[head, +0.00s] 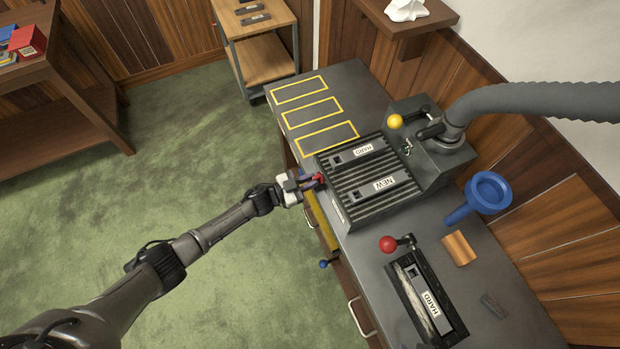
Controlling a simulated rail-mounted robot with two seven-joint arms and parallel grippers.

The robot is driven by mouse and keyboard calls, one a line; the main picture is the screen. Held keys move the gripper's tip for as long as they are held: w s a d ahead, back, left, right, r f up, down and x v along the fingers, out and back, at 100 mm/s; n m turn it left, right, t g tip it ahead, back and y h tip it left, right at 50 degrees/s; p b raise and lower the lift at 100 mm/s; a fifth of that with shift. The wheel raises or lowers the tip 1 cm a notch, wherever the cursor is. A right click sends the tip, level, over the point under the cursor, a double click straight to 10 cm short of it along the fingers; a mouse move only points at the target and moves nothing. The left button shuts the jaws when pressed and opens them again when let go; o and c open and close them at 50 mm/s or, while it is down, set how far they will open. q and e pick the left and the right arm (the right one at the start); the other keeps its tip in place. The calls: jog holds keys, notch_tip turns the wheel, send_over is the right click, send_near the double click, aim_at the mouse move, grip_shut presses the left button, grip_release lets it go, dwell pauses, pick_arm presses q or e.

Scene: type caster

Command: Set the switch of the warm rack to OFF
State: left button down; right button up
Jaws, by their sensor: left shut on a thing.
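The warm rack (345,208) is a dark ridged block on the grey bench, carrying two dark bars labelled HARD (362,150) and NEW (384,184). A small red switch (320,177) shows at the rack's left side. My left gripper (309,182) is at that side, shut on the red switch. The fingers partly hide the switch, and I cannot read its setting. My right gripper is not in view.
A yellow-knobbed lever (395,121) and a ribbed grey hose (535,100) stand behind the rack. A red-knobbed lever (388,244), a third bar labelled HARD (434,300) and a blue funnel (487,192) are to the right. Yellow-outlined spaces (312,111) on the bench are empty.

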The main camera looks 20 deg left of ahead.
pick_arm(q)
jog(key=shift+n, duration=0.8)
jog(key=shift+p, duration=0.3)
jog(key=c, duration=1.1)
grip_release()
jog(key=shift+c, duration=0.2)
jog(key=shift+a, duration=0.15)
jog(key=v, duration=1.3)
jog(key=shift+s+a+p, duration=0.25)
jog(key=shift+p, duration=0.2)
